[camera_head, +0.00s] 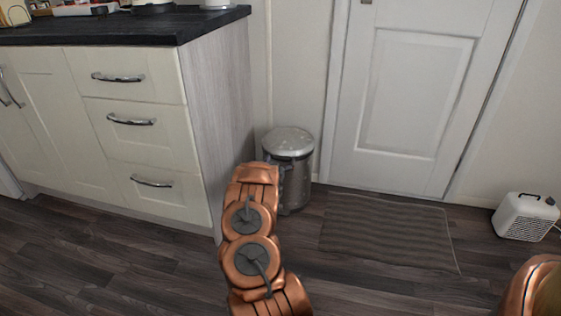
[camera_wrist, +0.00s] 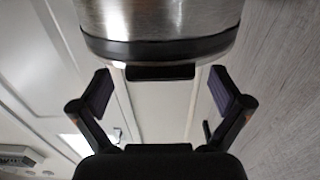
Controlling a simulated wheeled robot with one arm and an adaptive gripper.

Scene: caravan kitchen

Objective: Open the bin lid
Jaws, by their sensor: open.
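The bin (camera_head: 290,150) is a silver metal cylinder standing on the floor between the cabinet's side and the door. Its lid (camera_head: 288,139) is down. In the head view my arm covers the bin's lower left side, and my gripper is mostly hidden. In the wrist view the bin's brushed metal body (camera_wrist: 160,18) fills the top, with a black band (camera_wrist: 160,49) along its edge and a dark tab (camera_wrist: 160,72) sticking out from it. My gripper (camera_wrist: 162,88) is open, with one finger on each side of the tab and a gap to both.
The cabinet (camera_head: 130,125) with drawers and a dark countertop stands close on the left. A white door (camera_head: 415,90) is behind to the right. A ribbed mat (camera_head: 388,232) lies before it. A white heater (camera_head: 525,216) stands far right.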

